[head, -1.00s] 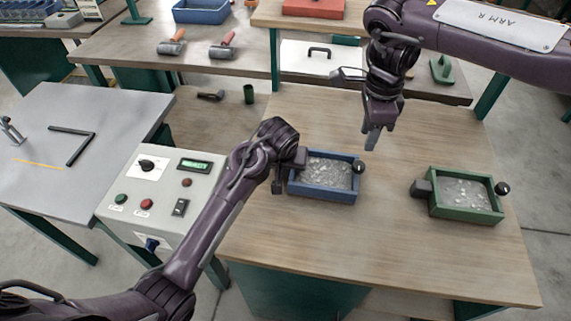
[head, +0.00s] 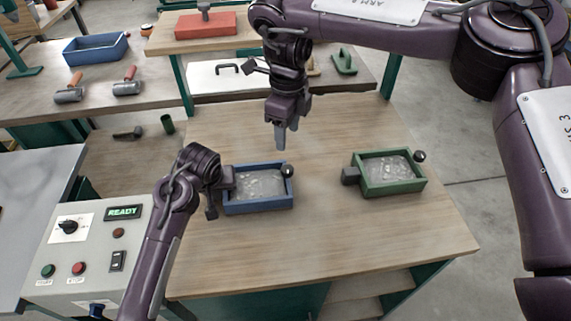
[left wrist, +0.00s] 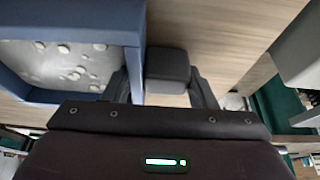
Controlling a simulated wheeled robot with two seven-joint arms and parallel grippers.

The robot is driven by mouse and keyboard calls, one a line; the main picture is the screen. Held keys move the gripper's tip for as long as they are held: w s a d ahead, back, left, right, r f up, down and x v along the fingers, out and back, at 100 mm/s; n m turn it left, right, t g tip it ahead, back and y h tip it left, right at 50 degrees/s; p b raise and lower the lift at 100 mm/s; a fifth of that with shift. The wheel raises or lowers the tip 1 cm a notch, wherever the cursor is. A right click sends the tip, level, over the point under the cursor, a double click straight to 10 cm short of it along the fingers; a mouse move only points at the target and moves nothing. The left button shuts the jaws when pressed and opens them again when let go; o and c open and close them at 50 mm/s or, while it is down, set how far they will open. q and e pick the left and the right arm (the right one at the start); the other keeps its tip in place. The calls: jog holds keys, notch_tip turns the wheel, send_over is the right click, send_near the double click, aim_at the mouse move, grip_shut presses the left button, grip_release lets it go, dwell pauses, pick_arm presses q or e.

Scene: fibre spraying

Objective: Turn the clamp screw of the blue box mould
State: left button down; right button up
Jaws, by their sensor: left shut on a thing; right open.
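The blue box mould (head: 258,208) sits on the wooden bench, filled with pale, lumpy material. A black ball knob (head: 288,171), seemingly its clamp screw, stands at its right end; the screw shaft is hidden. My left gripper (head: 222,192) is at the mould's left end. In the left wrist view its fingers (left wrist: 164,92) are shut on the dark grey block (left wrist: 167,64) beside the blue wall (left wrist: 132,22). My right gripper (head: 281,138) points down, open and empty, just behind the knob in the picture and apparently above the bench.
A green box mould (head: 390,189) with its own black knob (head: 420,156) stands to the right. A control box (head: 90,250) reading READY is at lower left. The bench front (head: 330,245) is clear.

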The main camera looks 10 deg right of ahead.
aim_at(288, 168)
notch_tip(288, 168, down, 12)
jog(key=shift+r+m, duration=0.2)
jog(key=shift+m, duration=1)
jog(key=c, duration=1)
